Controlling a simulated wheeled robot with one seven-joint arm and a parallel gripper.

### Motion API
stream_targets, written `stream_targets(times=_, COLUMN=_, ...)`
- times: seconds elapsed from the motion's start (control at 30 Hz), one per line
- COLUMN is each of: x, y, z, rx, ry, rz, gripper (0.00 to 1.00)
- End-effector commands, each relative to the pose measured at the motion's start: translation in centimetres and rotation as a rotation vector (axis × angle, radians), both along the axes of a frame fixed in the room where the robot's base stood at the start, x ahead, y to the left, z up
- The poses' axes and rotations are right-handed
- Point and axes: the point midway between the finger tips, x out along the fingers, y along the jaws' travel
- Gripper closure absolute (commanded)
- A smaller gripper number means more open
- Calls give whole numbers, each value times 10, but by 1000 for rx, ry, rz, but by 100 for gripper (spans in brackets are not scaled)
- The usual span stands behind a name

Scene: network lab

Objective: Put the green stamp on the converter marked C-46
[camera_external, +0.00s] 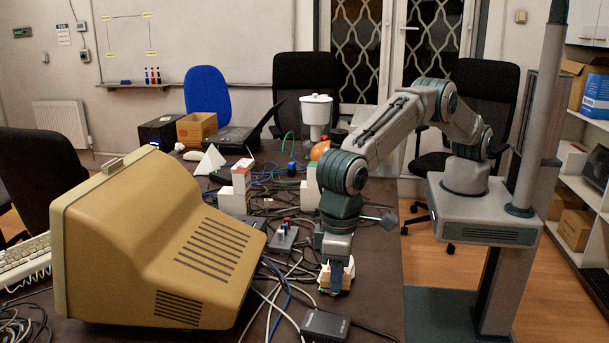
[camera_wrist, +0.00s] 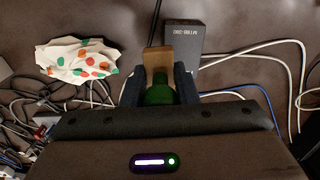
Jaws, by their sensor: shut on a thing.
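My gripper (camera_wrist: 158,78) is shut on the green stamp (camera_wrist: 159,92), with its green handle between the fingers and a tan block (camera_wrist: 157,60) at its far end. In the external view my gripper (camera_external: 335,280) points down, low over the table's front part; the stamp cannot be made out there. A dark grey box (camera_wrist: 182,37) lies just beyond the block in the wrist view, its lettering upside down and not clearly readable. A dark box with a cable also lies at the table front (camera_external: 325,326). I cannot read a C-46 mark anywhere.
Crumpled white paper with orange and green dots (camera_wrist: 78,60) lies left of the stamp. Cables (camera_wrist: 262,58) cross the table. A large beige monitor (camera_external: 150,240) stands left of my arm. Another dark box (camera_external: 284,240) with small coloured pieces lies behind. Bare table shows at front right.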

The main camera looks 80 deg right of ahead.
Motion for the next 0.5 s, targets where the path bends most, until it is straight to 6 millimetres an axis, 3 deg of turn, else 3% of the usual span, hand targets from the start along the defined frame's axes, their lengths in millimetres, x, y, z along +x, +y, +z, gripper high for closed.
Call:
stream_targets(times=0.2, x=-14, y=29, z=-18, rx=-1, ry=0, rz=0, gripper=96)
stream_targets(times=0.5, x=-17, y=36, z=-34, rx=-2, ry=1, rz=-2, gripper=96)
